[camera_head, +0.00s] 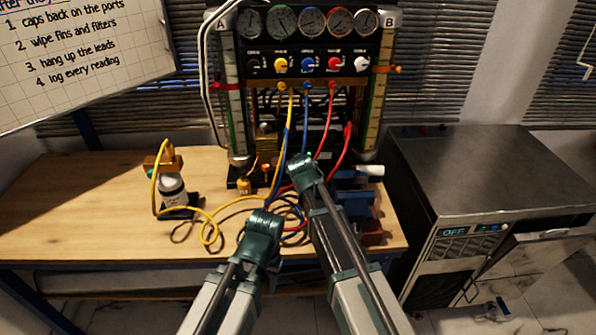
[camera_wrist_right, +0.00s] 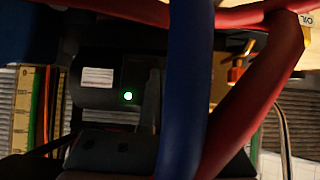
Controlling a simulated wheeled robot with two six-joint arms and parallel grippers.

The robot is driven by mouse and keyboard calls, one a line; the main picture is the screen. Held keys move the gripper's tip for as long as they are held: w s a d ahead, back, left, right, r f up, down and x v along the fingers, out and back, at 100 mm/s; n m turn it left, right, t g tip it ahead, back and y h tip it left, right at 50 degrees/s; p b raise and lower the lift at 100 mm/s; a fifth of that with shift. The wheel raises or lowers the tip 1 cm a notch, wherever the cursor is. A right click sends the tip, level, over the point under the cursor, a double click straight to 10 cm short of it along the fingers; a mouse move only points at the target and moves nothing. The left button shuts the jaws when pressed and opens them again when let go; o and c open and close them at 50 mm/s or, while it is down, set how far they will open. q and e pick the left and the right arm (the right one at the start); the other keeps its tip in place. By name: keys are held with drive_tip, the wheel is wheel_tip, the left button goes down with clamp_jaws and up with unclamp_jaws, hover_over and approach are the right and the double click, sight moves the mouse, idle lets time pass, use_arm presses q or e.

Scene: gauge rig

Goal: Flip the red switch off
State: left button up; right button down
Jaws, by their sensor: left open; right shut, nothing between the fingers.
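I cannot make out a red switch for certain in either view; hoses and my right arm cover the lower part of the gauge rig (camera_head: 312,45). In the right wrist view a small green light (camera_wrist_right: 128,96) glows on a dark box beside a pale label. A blue hose (camera_wrist_right: 188,90) and a red hose (camera_wrist_right: 245,100) cross close in front of it. My right gripper (camera_head: 303,160) is shut and empty, reaching among the hoses at the rig's foot. My left gripper (camera_head: 264,222) is open and empty, lower and to the left, over the bench's front edge.
A bottle (camera_head: 172,190) with a brass top and yellow hose stands left on the wooden bench (camera_head: 85,205). Loose hoses lie mid-bench. A steel cabinet (camera_head: 480,170) with an "OFF" display (camera_head: 454,232) stands at right. The bench's left side is clear.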

drive_tip(key=shift+w+f+t+b, duration=0.25)
drive_tip(key=shift+t+b, duration=0.25)
drive_tip(key=shift+b, duration=0.4)
drive_tip(key=shift+r, duration=0.2)
drive_tip(key=shift+r+p, duration=0.65)
drive_tip(key=shift+p, duration=0.15)
drive_tip(key=shift+s, duration=0.1)
